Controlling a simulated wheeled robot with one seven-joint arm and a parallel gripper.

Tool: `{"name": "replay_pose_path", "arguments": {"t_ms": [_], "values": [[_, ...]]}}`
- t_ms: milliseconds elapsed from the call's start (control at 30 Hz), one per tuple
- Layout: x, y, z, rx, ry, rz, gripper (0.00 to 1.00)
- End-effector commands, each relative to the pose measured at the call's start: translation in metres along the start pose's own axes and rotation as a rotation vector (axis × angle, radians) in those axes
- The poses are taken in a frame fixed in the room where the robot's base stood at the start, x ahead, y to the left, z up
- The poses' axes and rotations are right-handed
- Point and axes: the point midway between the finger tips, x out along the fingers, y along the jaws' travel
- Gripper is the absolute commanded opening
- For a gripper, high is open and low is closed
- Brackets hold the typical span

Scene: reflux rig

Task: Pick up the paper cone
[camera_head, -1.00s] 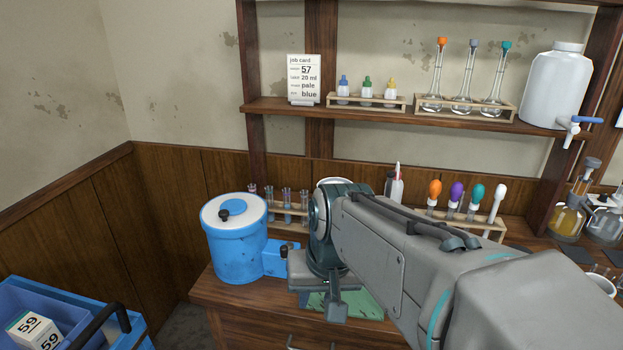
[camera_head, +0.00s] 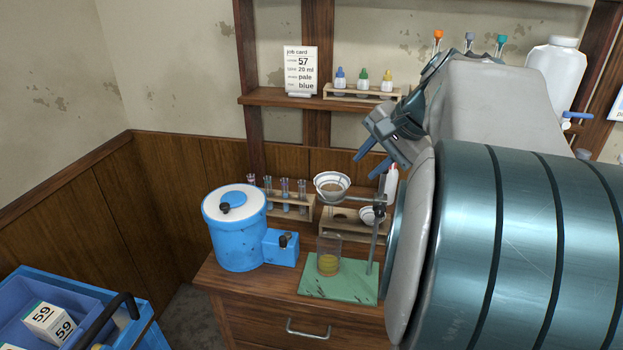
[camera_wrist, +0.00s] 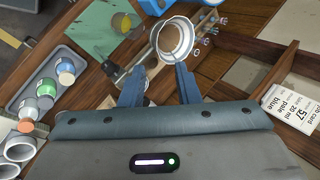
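A white cone-shaped cup (camera_head: 332,182) with a brownish inside sits in the ring of a stand above a beaker (camera_head: 329,264) of yellow liquid. It also shows in the wrist view (camera_wrist: 175,37), beyond my fingertips. A second, smaller white cone-like piece (camera_head: 368,215) lies at the wooden rack behind the stand, partly hidden. I cannot tell for sure which one is the paper cone. My gripper (camera_head: 365,162) is open and empty, up and to the right of the ring, with its fingers pointing down-left. Its two blue fingers also show in the wrist view (camera_wrist: 159,84), apart.
The stand rests on a green base (camera_head: 330,289). A blue drum with a white lid (camera_head: 235,230) stands left of it. A test tube rack (camera_head: 290,207) and a white bottle (camera_head: 391,182) stand behind. The shelf (camera_head: 275,105) with a job card is above.

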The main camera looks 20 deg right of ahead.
Motion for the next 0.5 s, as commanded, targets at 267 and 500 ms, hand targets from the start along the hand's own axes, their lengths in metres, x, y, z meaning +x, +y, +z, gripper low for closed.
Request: {"name": "replay_pose_path", "arguments": {"t_ms": [267,500], "values": [[0.032,0.0,0.0,0.001,-0.001,0.0,0.29],[0.06,0.003,0.002,0.001,-0.003,0.003,0.29]]}}
